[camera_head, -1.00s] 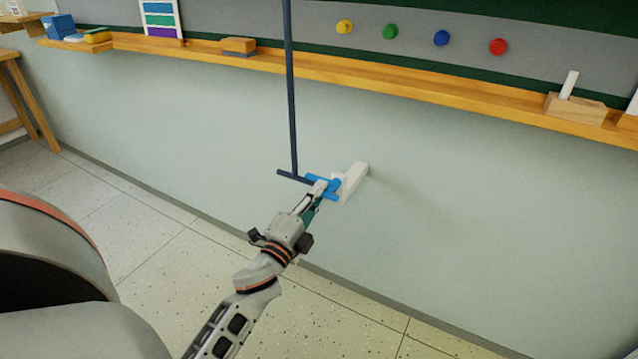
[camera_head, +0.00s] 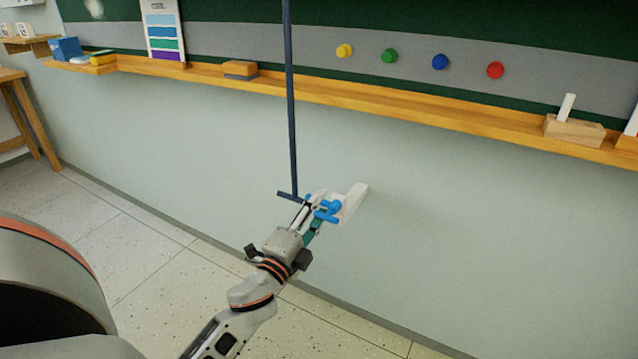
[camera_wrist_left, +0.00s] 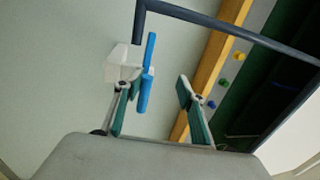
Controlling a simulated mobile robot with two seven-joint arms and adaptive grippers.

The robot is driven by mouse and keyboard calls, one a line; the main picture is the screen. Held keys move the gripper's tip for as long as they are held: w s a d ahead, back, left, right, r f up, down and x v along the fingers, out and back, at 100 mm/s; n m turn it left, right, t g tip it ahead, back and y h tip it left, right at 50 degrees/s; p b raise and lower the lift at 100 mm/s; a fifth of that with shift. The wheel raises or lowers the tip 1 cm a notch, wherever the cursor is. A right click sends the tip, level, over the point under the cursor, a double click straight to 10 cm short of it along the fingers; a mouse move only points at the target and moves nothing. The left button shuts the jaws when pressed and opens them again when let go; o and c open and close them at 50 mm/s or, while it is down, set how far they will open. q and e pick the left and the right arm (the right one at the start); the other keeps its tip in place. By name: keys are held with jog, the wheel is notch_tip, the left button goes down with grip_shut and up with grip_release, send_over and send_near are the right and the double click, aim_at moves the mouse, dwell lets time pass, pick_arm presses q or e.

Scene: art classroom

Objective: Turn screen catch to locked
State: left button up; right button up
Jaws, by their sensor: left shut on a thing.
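The screen catch has a blue cross-shaped handle (camera_head: 327,211) in front of a white block (camera_head: 352,202) fixed to the pale wall below the ledge. In the left wrist view the blue handle (camera_wrist_left: 147,78) stands out in front of the white block (camera_wrist_left: 118,66). My left gripper (camera_head: 315,208) is at the handle and shut on it, with its fingers partly covering it. In the left wrist view the teal-padded fingers of my left gripper (camera_wrist_left: 157,92) are spread, and the handle shows nearer the left finger. My right gripper is not in view.
A dark pole (camera_head: 291,110) with a short crossbar at its foot hangs just left of the catch, close to my fingers. A wooden ledge (camera_head: 400,108) runs above, under the green board. The wall right of the catch is clear.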

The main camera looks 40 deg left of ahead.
aim_at(319, 212)
pick_arm(q)
jog(key=o, duration=1.5)
jog(key=shift+t, duration=0.3)
jog(key=r, duration=0.9)
jog(key=shift+w+a, duration=0.25)
jog(key=shift+w, duration=0.1)
jog(key=shift+c, duration=0.2)
jog(key=shift+s+d+r, duration=0.15)
jog(key=shift+r, duration=0.15)
jog(key=c, duration=1.1)
jog(key=shift+d+f, duration=0.1)
jog(key=c, duration=0.4)
jog(key=shift+o, duration=0.2)
jog(key=shift+f, duration=0.4)
jog(key=shift+f, duration=0.1)
